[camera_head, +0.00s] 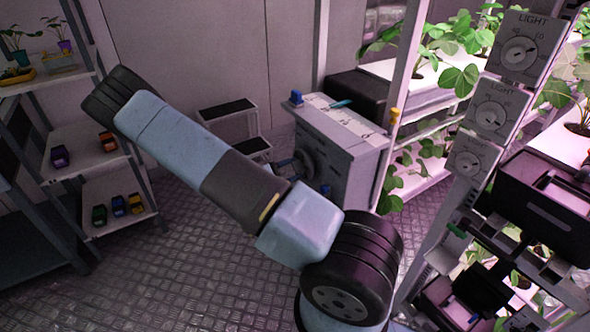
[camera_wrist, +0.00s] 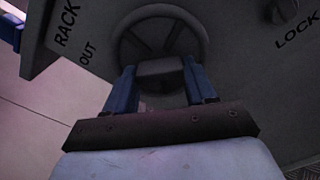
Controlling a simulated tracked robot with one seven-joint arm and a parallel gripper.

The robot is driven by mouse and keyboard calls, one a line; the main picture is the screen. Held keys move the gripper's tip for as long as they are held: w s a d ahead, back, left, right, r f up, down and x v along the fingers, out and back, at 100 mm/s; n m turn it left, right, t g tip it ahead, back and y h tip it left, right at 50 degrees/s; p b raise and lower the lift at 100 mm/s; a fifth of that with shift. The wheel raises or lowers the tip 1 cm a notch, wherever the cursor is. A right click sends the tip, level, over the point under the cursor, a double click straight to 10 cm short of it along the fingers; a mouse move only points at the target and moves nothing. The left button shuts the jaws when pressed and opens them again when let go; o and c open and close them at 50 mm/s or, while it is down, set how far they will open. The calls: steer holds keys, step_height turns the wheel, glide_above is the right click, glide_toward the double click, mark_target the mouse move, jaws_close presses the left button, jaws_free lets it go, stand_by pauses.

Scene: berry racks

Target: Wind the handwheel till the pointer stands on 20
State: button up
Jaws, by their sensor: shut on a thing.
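The handwheel (camera_wrist: 188,29) is a dark ring with spokes on the face of a grey cabinet, with RACK OUT lettering to its left and LOCK to its right. In the head view the handwheel (camera_head: 305,164) shows on the side of the cabinet (camera_head: 347,165), partly behind my arm. My gripper (camera_wrist: 157,72) has its two blue fingers on either side of a dark block at the wheel's lower part, shut on the handwheel. My gripper (camera_head: 287,163) is mostly hidden in the head view. No pointer or number 20 can be made out.
A small step stool (camera_head: 228,112) stands left of the cabinet. A shelf (camera_head: 88,150) with toy-like coloured items is at the left. Plant racks and light dials (camera_head: 519,50) are at the right. The metal floor (camera_head: 190,250) is clear in front.

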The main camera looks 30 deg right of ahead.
steer(key=shift+a+f+n, duration=0.1)
steer(key=shift+a+n, duration=0.05)
steer(key=shift+n, duration=3.55)
steer(key=o, duration=1)
steer(key=shift+o, duration=0.2)
steer(key=shift+a, duration=0.1)
steer(key=a, duration=1.3)
steer(key=shift+s+a, duration=0.2)
steer(key=shift+a, duration=0.1)
